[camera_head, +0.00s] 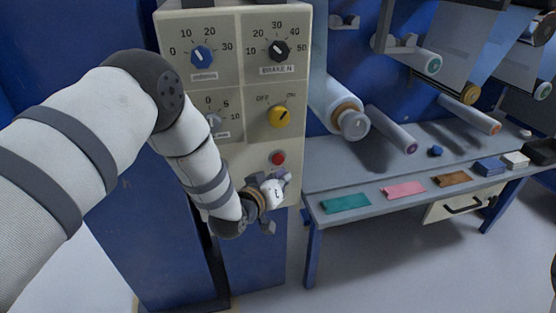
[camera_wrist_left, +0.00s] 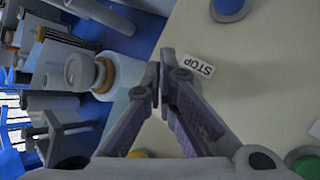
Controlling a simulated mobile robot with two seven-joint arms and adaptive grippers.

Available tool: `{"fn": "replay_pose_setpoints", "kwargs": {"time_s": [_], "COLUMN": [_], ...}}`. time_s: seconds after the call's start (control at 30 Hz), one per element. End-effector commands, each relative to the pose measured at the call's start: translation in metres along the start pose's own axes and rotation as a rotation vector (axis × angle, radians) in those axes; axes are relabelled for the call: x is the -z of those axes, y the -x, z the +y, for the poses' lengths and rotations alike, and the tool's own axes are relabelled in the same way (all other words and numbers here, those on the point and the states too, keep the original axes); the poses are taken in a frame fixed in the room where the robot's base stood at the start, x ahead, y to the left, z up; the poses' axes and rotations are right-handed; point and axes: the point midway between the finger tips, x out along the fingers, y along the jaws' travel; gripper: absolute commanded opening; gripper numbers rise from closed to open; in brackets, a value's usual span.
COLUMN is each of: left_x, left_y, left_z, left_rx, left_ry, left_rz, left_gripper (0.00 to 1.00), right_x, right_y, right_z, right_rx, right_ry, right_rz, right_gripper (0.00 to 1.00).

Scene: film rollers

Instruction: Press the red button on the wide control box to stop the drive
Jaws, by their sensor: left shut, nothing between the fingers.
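The wide control box (camera_head: 239,84) is a cream panel with dials, and its red button (camera_head: 277,158) sits low on the right side, under the yellow knob (camera_head: 279,116). My left gripper (camera_head: 285,178) is just below the red button in the head view, its fingers close to the panel; I cannot tell whether they touch it. In the left wrist view, the closed, empty fingertips (camera_wrist_left: 165,62) are in front of the cream panel beside a STOP label (camera_wrist_left: 199,64). I cannot make out the red button there. My right gripper is not in view.
A grey-topped table (camera_head: 330,180) stands right of the box, with teal (camera_head: 345,204), pink (camera_head: 403,190) and brown (camera_head: 453,179) strips along its front. Film rollers (camera_head: 345,112) project above it, close to the box's right side. Open floor lies in front.

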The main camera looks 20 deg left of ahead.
Motion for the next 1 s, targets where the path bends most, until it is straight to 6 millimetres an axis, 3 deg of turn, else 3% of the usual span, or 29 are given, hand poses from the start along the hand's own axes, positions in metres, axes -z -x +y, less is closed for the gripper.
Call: {"fn": "replay_pose_setpoints", "kwargs": {"time_s": [0.37,1.0], "left_x": [-0.013,-0.015], "left_y": [0.024,0.024], "left_z": [0.019,0.018], "left_rx": [-0.003,-0.001], "left_ry": [-0.002,-0.001], "left_rz": [0.005,0.003], "left_gripper": [0.00,0.00], "right_x": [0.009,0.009], "right_y": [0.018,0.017], "right_z": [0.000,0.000], "right_rx": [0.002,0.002], "right_ry": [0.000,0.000], "right_rz": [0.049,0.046], "right_gripper": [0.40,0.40]}}
